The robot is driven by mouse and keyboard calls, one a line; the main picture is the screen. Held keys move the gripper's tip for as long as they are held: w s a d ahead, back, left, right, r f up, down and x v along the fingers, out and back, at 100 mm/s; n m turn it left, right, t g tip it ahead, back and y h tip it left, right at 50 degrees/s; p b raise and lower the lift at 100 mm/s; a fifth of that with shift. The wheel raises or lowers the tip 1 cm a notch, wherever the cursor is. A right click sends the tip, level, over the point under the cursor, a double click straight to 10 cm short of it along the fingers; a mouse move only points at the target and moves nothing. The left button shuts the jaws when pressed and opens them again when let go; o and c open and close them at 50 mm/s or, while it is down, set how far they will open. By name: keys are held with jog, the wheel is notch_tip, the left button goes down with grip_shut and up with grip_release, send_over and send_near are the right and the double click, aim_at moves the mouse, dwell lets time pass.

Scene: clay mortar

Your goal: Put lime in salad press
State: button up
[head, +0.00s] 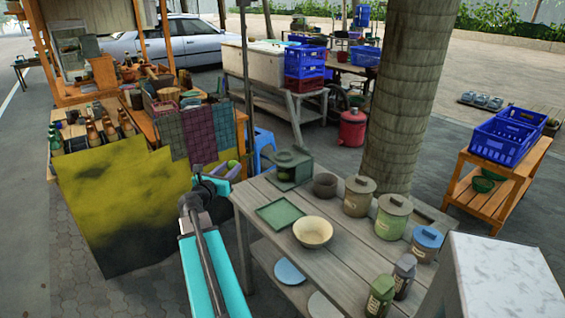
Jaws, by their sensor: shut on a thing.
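My gripper (221,180) is at the end of my teal arm, left of the grey wooden table's far-left corner and above the ground. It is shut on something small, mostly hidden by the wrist. A light green patch, likely the lime (232,165), shows at the gripper, beside a purple patch; details are too small to tell. A dark brown clay pot (325,185), possibly the mortar used as the salad press, stands upright at the back of the table, to the right of my gripper. I cannot see inside it.
A tree trunk (398,100) rises behind. A stall with a yellow cloth (125,205) stands left.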

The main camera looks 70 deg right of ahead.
jog(key=s+d+m+g+b, duration=0.1)
jog(key=s+d, duration=0.4)
jog(key=s, duration=0.3)
jog(key=s+d+g+b, duration=0.1)
jog(key=s+d, duration=0.4)
jog(key=s, duration=0.3)
jog(key=shift+d+f+m+g+b, duration=0.15)
jog(key=shift+d+m+g+b, duration=0.2)
jog(key=shift+m+g, duration=0.05)
jog(key=p, duration=0.2)
send_over(281, 160)
jog(key=shift+s+a+f, duration=0.1)
jog(key=shift+a+f, duration=0.35)
jog(key=shift+f, duration=0.15)
jog(key=shift+w+d+f, duration=0.1)
jog(key=shift+w+d, duration=0.1)
jog(key=shift+d, duration=0.4)
jog(key=shift+d, duration=0.1)
jog(key=shift+w+d, duration=0.15)
jog(key=shift+d+f, duration=0.2)
jog(key=shift+f, duration=1.6)
